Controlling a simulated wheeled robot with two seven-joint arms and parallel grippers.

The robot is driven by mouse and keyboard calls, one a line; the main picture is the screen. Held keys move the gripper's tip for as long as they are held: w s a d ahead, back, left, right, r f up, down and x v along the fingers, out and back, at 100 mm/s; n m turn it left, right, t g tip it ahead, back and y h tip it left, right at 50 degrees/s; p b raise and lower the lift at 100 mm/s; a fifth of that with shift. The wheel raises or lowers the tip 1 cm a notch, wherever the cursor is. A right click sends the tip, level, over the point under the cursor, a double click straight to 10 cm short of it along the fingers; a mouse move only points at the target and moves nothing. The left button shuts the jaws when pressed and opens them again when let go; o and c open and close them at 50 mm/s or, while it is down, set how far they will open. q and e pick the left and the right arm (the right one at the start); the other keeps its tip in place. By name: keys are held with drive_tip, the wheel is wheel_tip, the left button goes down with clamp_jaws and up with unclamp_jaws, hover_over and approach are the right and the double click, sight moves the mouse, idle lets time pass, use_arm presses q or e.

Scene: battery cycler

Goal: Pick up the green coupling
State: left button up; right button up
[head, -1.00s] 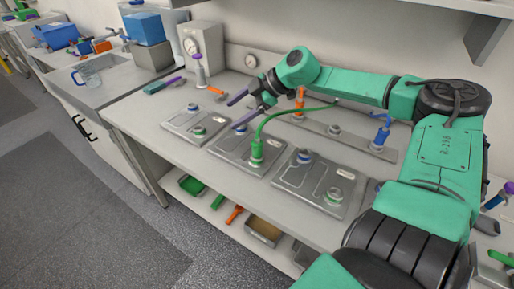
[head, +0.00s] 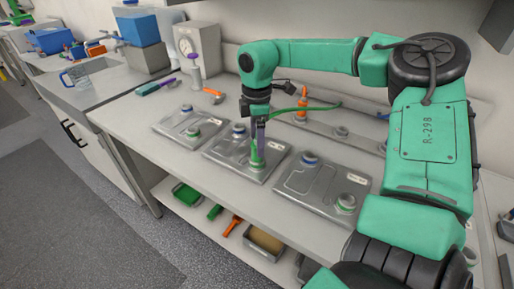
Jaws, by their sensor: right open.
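The green coupling (head: 254,162) stands on the middle metal plate (head: 222,150), on its right side. A green hose (head: 315,105) shows behind my wrist and runs to the right. My right gripper (head: 259,142) points straight down at the coupling, with its purple fingers at the coupling's upper part. It is open. The fingers partly hide the coupling's top, and I cannot tell whether they touch it. My left gripper is out of view.
Similar plates stand to the left (head: 182,124) and right (head: 305,190), with round ports. An orange coupling (head: 302,103) stands on the rear rail (head: 350,140). A gauge box (head: 196,52) is at the back left. The bench's front strip is clear.

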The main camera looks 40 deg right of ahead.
wheel_tip(320, 180, down, 3)
drive_tip(key=shift+d+p, duration=0.15)
drive_tip(key=shift+p, duration=0.15)
drive_tip(key=shift+f, duration=0.25)
clamp_jaws()
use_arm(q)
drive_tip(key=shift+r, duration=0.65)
use_arm(e)
drive_tip(key=shift+r, duration=0.1)
